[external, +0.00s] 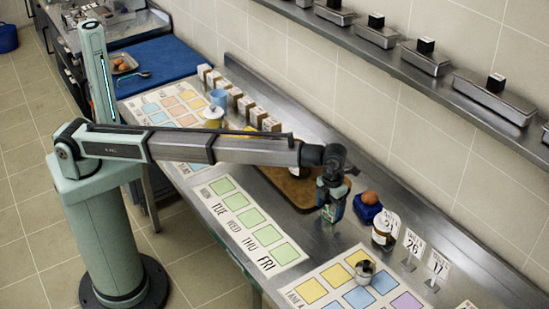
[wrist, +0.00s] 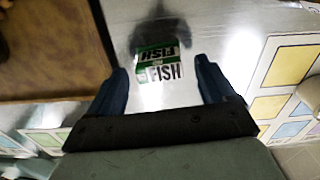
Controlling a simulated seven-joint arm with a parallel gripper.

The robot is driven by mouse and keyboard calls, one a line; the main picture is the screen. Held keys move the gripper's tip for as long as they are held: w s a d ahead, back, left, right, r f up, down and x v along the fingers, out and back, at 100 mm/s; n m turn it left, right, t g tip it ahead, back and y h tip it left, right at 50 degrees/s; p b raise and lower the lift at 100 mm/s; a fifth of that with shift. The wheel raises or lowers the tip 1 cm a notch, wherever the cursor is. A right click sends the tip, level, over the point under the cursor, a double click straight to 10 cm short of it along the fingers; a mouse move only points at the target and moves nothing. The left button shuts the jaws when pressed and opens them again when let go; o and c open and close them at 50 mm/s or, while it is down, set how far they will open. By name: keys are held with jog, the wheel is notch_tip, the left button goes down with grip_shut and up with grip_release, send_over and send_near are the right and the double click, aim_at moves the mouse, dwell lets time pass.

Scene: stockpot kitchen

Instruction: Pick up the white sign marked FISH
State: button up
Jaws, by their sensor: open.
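The white sign marked FISH (wrist: 166,73) shows in the wrist view with black letters. A green band with upside-down lettering adjoins it; I cannot tell whether this is part of the sign or a reflection. The sign lies between the two dark fingers of my gripper (wrist: 161,64), with a gap on each side. In the external view my gripper (external: 332,208) points down over the steel counter, right of the brown board. A small green and white patch shows at its fingertips, mostly hidden by the gripper.
The brown board (wrist: 45,50) lies close on the left in the wrist view. In the external view, a brown item in a blue holder (external: 369,212), a jar (external: 383,232) and number signs (external: 412,243) stand to the right. A metal cup (external: 365,270) stands on a coloured mat.

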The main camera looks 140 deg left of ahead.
notch_tip(320, 180, down, 2)
jog(key=shift+f, duration=0.1)
jog(key=c, duration=1.1)
jog(key=shift+o, duration=0.2)
